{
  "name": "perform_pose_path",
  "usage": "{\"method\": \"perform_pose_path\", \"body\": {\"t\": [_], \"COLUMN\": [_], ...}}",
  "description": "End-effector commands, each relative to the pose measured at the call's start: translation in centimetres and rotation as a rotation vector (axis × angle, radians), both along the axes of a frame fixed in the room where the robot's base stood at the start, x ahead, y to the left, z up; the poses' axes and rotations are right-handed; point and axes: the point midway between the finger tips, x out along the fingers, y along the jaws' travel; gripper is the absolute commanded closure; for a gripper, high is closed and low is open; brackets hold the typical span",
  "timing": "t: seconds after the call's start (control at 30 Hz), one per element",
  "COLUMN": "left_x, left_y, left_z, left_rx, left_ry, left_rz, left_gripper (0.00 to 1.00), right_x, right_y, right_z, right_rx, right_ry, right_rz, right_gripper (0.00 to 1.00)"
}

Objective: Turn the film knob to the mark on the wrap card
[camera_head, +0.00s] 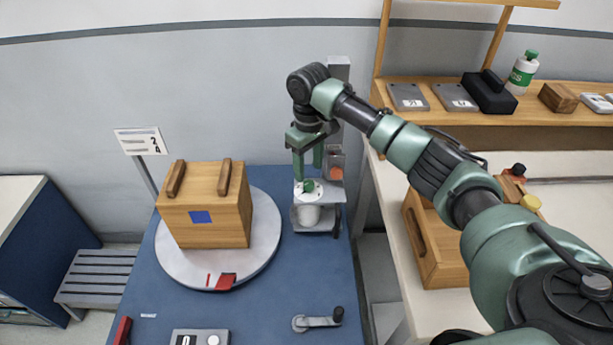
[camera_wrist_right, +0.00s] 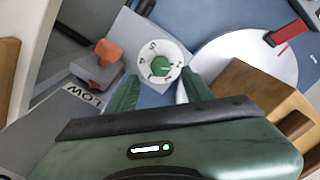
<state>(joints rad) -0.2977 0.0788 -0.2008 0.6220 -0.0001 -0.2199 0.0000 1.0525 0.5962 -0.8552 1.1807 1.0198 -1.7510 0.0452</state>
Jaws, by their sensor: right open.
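The film knob is a small green knob (camera_head: 308,186) on a white numbered dial atop a white roll-shaped body, beside the blue table's turntable. It also shows in the right wrist view as a green knob (camera_wrist_right: 161,66) in the dial's middle; I cannot tell clearly which mark it points at. My right gripper (camera_head: 308,168) is open, fingers pointing down just above the dial. In the right wrist view its two fingertips (camera_wrist_right: 158,84) stand apart near the dial's edge. A card on a post (camera_head: 141,141), likely the wrap card, shows lines and a large "2". My left gripper is out of view.
A wooden box (camera_head: 205,218) with two handles stands on the round grey turntable (camera_head: 256,262). A grey column with an orange button (camera_head: 336,173) rises behind the knob. A crank handle (camera_head: 318,321) lies in front. A wooden tray (camera_head: 422,240) is to the right.

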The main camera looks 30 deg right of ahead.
Motion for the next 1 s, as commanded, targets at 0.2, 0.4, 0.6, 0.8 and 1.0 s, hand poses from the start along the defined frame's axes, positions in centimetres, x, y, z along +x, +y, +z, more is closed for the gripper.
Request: {"method": "perform_pose_path", "body": {"t": [0.2,0.4,0.6,0.8,1.0], "left_x": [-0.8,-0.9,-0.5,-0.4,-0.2], "left_y": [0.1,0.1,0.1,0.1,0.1], "left_z": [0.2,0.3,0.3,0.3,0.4], "left_rx": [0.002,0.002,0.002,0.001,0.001], "left_ry": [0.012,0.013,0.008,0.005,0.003], "left_rz": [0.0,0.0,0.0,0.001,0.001], "left_gripper": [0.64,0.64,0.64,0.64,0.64], "right_x": [0.0,0.0,0.0,0.0,0.0], "right_y": [0.0,0.1,0.1,0.1,0.1], "right_z": [-3.5,-4.9,-5.1,-5.1,-5.0], "right_rx": [0.0,0.0,-0.001,-0.001,-0.001], "right_ry": [0.001,-0.002,-0.003,-0.003,-0.003], "right_rz": [0.0,0.002,0.002,0.002,0.0], "right_gripper": [0.49,0.49,0.49,0.88,1.0]}}
